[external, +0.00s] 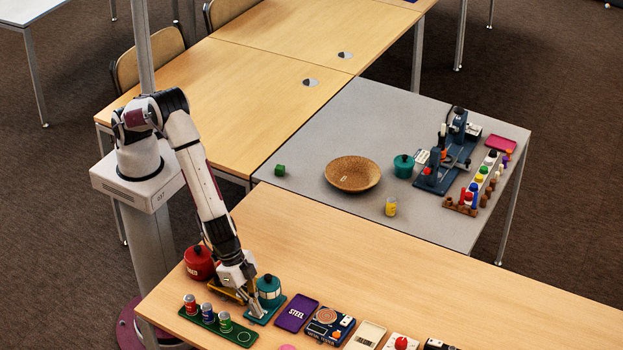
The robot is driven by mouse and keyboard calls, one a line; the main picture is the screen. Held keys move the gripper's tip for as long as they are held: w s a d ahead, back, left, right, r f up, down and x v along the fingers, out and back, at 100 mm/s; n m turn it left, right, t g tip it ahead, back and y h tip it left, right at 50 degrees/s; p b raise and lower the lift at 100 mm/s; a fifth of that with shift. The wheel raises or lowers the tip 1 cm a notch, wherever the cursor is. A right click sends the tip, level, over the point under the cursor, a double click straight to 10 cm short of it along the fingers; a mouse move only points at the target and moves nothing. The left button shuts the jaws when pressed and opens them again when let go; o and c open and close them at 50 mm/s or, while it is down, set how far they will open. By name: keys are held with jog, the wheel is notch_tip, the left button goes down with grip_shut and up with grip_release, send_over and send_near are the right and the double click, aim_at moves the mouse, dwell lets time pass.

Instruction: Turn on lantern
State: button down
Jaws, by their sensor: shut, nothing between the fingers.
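The teal lantern (269,288) with a pale window band stands upright on a teal base plate (275,309) near the left end of the front wooden table. My gripper (253,306) points down just left of the lantern, low over the edge of its base plate. The fingers are shut with nothing held. They look close to the lantern's base, but I cannot tell if they touch it. No switch on the lantern can be made out; the gripper hides part of its left side.
A red pot (199,265) and a yellow item (222,289) sit left of my gripper. A green tray (236,334) with small cans lies in front. A purple STEEL tray (297,314) and a dark burner panel (329,326) lie to the right. The table behind these is clear.

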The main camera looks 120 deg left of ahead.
jog(key=shift+s+a+f, duration=0.15)
jog(key=shift+s+f, duration=0.2)
jog(key=shift+s, duration=0.1)
jog(key=shift+r, duration=0.5)
jog(key=w+v, duration=0.1)
jog(key=v, duration=1.2)
jog(key=shift+r, duration=0.4)
jog(key=shift+w, duration=0.15)
